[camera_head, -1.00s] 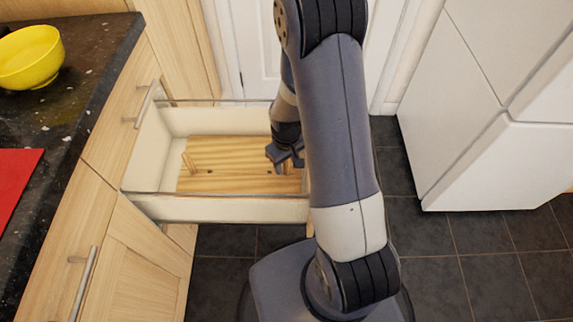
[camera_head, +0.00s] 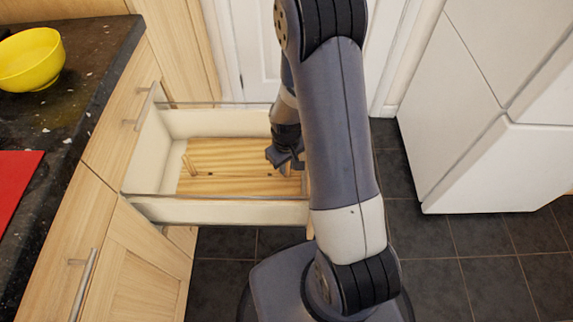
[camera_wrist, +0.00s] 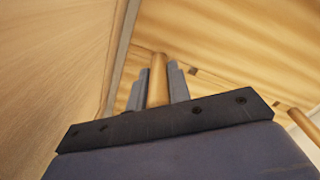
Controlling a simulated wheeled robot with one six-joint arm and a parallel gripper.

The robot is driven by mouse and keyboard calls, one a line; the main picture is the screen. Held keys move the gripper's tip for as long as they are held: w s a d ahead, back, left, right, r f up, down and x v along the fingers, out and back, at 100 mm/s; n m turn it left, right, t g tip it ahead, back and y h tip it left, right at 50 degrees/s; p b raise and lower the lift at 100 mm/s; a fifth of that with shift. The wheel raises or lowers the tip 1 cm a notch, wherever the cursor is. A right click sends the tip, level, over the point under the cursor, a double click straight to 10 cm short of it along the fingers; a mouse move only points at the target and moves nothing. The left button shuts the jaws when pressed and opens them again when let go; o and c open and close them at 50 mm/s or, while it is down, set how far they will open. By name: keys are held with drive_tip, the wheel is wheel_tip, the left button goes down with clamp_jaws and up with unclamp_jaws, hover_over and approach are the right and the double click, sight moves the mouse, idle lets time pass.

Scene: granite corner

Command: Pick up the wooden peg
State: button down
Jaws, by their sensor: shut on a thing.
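A wooden peg (camera_wrist: 157,80) stands between the two fingers of my gripper (camera_wrist: 156,88) in the wrist view, and the gripper is shut on it. In the head view my gripper (camera_head: 283,163) is over the right part of the open drawer, and the peg in it is too small or hidden to make out clearly. Another wooden peg (camera_head: 190,165) stands at the left of the wooden board (camera_head: 225,157) in the drawer. A peg also shows at the right edge of the wrist view (camera_wrist: 305,124).
The open drawer (camera_head: 225,210) has pale walls around the board. A dark counter with a yellow bowl (camera_head: 30,60) and a red mat (camera_head: 15,188) is at the left. White cabinets (camera_head: 490,150) stand at the right, with dark tiled floor between.

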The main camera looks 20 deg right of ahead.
drive_tip(key=shift+r, duration=0.15)
wheel_tip(320, 180, up, 22)
drive_tip(key=p, duration=0.7)
drive_tip(key=shift+p, duration=0.4)
drive_tip(key=shift+f, duration=0.2)
